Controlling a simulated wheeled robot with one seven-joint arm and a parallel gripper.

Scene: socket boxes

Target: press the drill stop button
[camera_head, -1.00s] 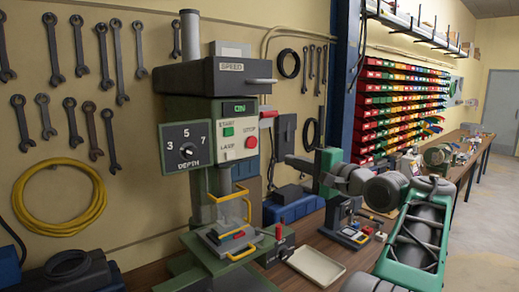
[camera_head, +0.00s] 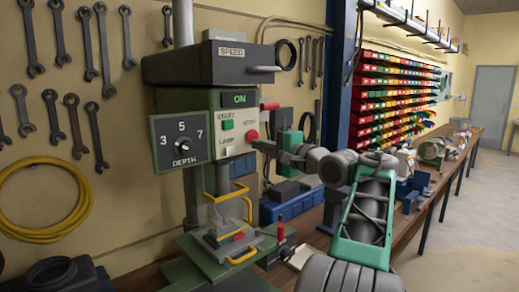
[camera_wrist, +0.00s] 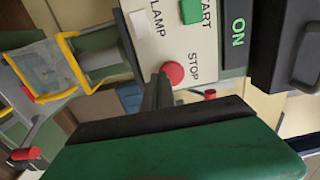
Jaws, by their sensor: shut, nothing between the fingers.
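The red stop button (camera_head: 252,134) is on the cream control panel of the green drill press, below the green start button (camera_head: 227,124). The display above (camera_head: 239,99) reads ON in green. My gripper (camera_head: 258,144) is shut and empty, its tip at the right edge of the panel, close to the stop button. In the wrist view the stop button (camera_wrist: 174,73) shows just beyond and beside the dark fingers (camera_wrist: 156,92). I cannot tell whether the fingertips touch it.
A depth dial (camera_head: 181,142) is left of the panel. A yellow-framed clear guard (camera_head: 230,208) stands below, over the drill table. A red-handled lever (camera_head: 269,106) is just above right of the stop button. Wrenches hang on the left wall.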

